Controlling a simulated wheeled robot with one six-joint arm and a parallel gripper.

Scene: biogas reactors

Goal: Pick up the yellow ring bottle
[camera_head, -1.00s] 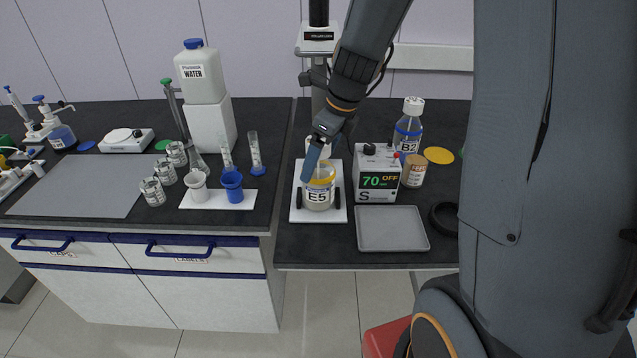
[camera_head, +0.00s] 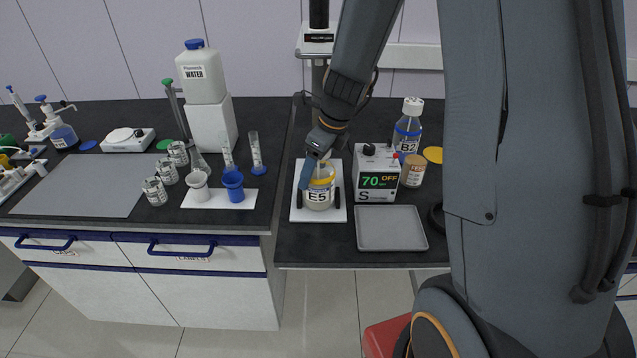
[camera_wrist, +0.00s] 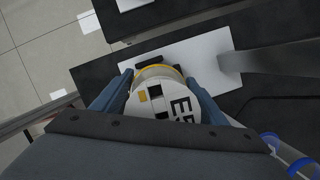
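The yellow ring bottle (camera_head: 319,190) is a clear bottle with a yellow ring and a white E5 label. It stands on a white plate (camera_head: 335,215) with black uprights on either side. In the head view my gripper (camera_head: 312,172) is at the bottle's upper part and hides some of it. In the wrist view the bottle (camera_wrist: 158,92) lies between the two blue fingers of my gripper (camera_wrist: 160,80), one on each side. I cannot tell whether the fingers touch it.
A heater box (camera_head: 377,175) reading 70 OFF stands close right of the bottle. A grey tray (camera_head: 391,228) lies in front of it. A water canister (camera_head: 202,75) stands left.

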